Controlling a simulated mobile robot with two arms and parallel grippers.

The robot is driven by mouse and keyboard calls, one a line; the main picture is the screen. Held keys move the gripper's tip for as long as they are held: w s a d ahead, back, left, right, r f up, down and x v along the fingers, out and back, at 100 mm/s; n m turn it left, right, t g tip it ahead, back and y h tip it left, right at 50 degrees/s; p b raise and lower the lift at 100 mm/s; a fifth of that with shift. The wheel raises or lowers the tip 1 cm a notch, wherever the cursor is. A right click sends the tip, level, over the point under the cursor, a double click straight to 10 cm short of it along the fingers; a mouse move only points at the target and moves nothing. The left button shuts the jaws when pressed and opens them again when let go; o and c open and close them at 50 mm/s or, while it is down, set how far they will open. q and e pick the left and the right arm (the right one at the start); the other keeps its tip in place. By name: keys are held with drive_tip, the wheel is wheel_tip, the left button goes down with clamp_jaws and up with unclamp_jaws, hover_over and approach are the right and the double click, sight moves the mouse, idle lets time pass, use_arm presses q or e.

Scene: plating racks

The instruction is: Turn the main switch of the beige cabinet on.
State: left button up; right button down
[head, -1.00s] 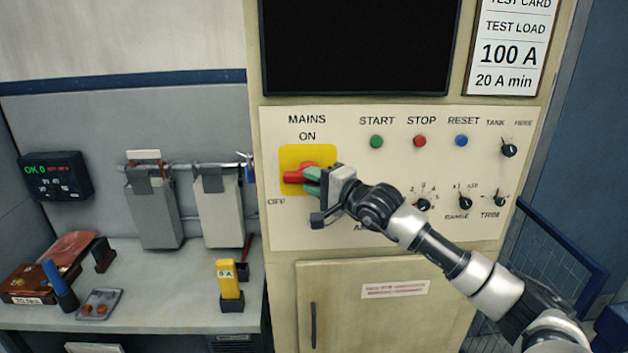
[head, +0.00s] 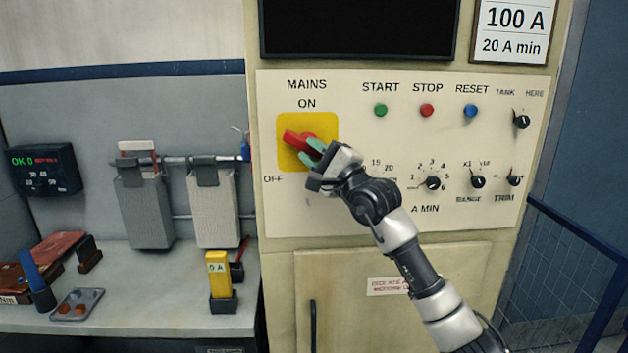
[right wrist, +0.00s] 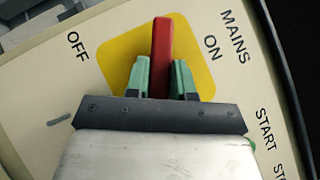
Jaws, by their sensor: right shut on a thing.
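The main switch is a red handle (head: 296,141) on a yellow square plate (head: 327,126), on the panel of the beige cabinet (head: 275,215). In the head view the handle slants, its free end to the upper left, between the ON label above and the OFF label at lower left. My right gripper (head: 315,153) is shut on the handle. In the right wrist view the red handle (right wrist: 161,55) stands between the green fingertips (right wrist: 161,78). My left gripper is not in view.
START (head: 380,110), STOP (head: 427,110) and RESET (head: 471,111) buttons and several black knobs sit to the right on the panel. A dark screen (head: 355,25) is above. A bench (head: 150,325) with tools stands at left; a blue railing (head: 600,300) at right.

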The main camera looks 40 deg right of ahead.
drive_tip(key=m+t+h+b, duration=0.2)
drive_tip(key=m, duration=0.1)
drive_tip(key=shift+a+f+m, duration=0.1)
drive_tip(key=shift+f+m, duration=0.2)
drive_tip(key=shift+f, duration=0.05)
drive_tip(key=m+t+h, duration=0.1)
drive_tip(key=m, duration=0.1)
drive_tip(key=m+h+b, duration=0.1)
drive_tip(key=m+h, duration=0.1)
drive_tip(key=shift+w+a+r+t, duration=0.1)
drive_tip(key=shift+r+t, duration=0.05)
drive_tip(key=shift+t, duration=0.25)
drive_tip(key=m+h, duration=0.4)
drive_tip(key=m, duration=0.1)
drive_tip(key=shift+a+r+h, duration=0.1)
drive_tip(key=shift+h, duration=0.3)
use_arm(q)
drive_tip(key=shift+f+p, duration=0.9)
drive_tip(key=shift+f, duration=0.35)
use_arm(e)
drive_tip(key=shift+w+a+m+g+h, duration=0.1)
drive_tip(key=shift+m+g+h, duration=0.45)
drive_tip(key=shift+m+h, duration=1.6)
drive_tip(key=shift+m+g+h, duration=0.55)
drive_tip(key=shift+m+h, duration=1.3)
drive_tip(key=shift+m, duration=0.5)
drive_tip(key=shift+m+g+h, duration=0.3)
drive_tip(key=shift+m+h, duration=0.1)
drive_tip(key=shift+m, duration=0.1)
